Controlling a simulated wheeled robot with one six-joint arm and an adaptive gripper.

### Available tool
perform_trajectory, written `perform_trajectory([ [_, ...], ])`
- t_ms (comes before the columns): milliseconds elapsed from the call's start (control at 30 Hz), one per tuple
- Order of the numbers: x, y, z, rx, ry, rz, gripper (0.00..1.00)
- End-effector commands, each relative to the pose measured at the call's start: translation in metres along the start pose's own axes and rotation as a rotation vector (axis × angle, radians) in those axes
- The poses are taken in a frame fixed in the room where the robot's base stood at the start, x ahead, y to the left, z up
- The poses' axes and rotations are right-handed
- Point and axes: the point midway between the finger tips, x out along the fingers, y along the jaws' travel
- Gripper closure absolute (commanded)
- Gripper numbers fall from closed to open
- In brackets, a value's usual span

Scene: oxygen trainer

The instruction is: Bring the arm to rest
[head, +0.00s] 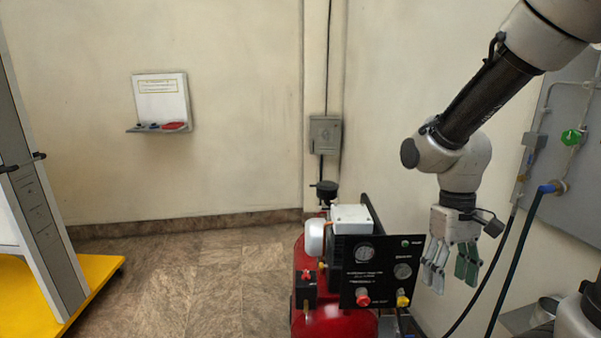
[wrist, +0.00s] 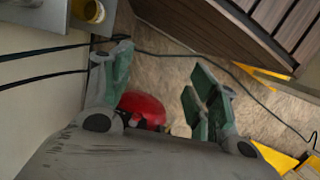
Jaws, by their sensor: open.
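My arm comes in from the upper right in the head view and bends down at the elbow. My gripper (head: 452,275) hangs pointing down, just right of the black control panel (head: 375,270) of the red compressor. Its green-padded fingers are spread apart with nothing between them. In the wrist view my gripper (wrist: 160,95) is also open and empty. Part of the red compressor tank (wrist: 143,108) shows beyond the fingers there. I cannot tell the exact gap between gripper and panel.
A grey wall panel (head: 562,190) with a green valve knob (head: 572,137) and hoses stands at right. A white wall shelf (head: 160,100) and a grey box (head: 325,134) hang on the back wall. A yellow base (head: 95,275) is at left. The floor (head: 200,280) between is clear.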

Motion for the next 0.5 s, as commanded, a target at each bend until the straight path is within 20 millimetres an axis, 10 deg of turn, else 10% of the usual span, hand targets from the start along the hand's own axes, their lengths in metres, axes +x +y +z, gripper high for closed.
perform_trajectory([
  [500,-0.119,0.05,0.091,0.183,0.556,0.039,0.41],
])
